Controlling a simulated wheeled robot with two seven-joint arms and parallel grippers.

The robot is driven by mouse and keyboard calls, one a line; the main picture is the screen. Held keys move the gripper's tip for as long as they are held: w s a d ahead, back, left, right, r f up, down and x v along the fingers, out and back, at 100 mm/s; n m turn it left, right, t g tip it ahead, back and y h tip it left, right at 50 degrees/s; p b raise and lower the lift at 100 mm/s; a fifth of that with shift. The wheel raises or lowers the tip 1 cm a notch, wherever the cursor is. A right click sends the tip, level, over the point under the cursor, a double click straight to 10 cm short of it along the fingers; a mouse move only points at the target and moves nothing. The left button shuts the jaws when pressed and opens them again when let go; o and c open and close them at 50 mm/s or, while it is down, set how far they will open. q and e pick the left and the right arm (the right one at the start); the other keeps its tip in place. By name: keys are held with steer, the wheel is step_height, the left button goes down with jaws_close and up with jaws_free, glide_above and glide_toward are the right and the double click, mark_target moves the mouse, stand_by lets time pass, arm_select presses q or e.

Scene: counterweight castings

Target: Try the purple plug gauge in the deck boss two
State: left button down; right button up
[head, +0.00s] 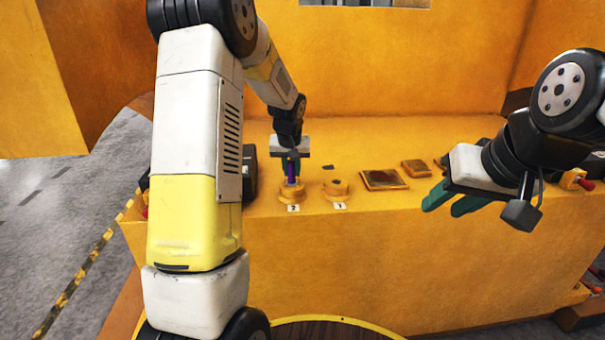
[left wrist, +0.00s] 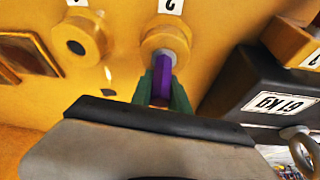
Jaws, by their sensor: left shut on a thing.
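The purple plug gauge (head: 291,174) is held upright between the green fingers of my left gripper (head: 291,168), right over the boss labelled 2 (head: 291,191). In the left wrist view the purple handle (left wrist: 162,76) shows between the fingers (left wrist: 163,95). Its grey lower end meets the mouth of boss two (left wrist: 169,40); how deep it sits in the bore cannot be told. My right gripper (head: 453,203) is empty in front of the deck's right part, its green fingers apart.
The boss labelled 1 (head: 336,189) stands just right of boss two, its hole empty. Farther right lie a square framed plate (head: 384,179) and a smaller block (head: 416,168). A black case (left wrist: 262,87) with a white label stands close beside boss two.

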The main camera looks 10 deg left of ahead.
arm_select(q)
steer(key=shift+r, duration=3.2)
